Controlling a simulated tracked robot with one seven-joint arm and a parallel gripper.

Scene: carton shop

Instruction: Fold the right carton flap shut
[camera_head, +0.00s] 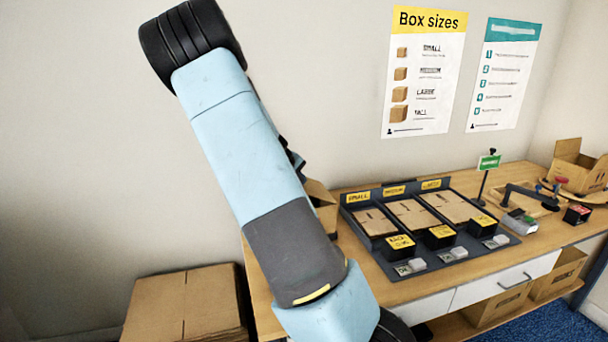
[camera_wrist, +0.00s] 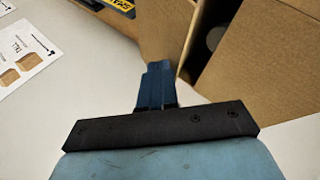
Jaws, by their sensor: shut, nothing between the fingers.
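A brown carton (camera_head: 322,205) shows in the head view only as a small part behind my arm; the rest is hidden. In the wrist view, a cardboard panel (camera_wrist: 160,28) lies behind my fingertips and a larger cardboard panel (camera_wrist: 272,62) fills the right side. A dark gap between them shows a grey rounded thing (camera_wrist: 214,38) inside. Which panel is the right flap I cannot tell. My gripper (camera_wrist: 158,70) is shut and empty, its blue fingers close to the smaller panel; whether they touch it is unclear. My gripper is not visible in the head view.
Dark trays (camera_head: 385,255) with flat cartons stand on the wooden bench (camera_head: 480,268). A green sign (camera_head: 489,162), a tape dispenser (camera_head: 520,222) and an open box (camera_head: 578,170) are farther right. Stacked flat cardboard (camera_head: 185,300) lies low at left.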

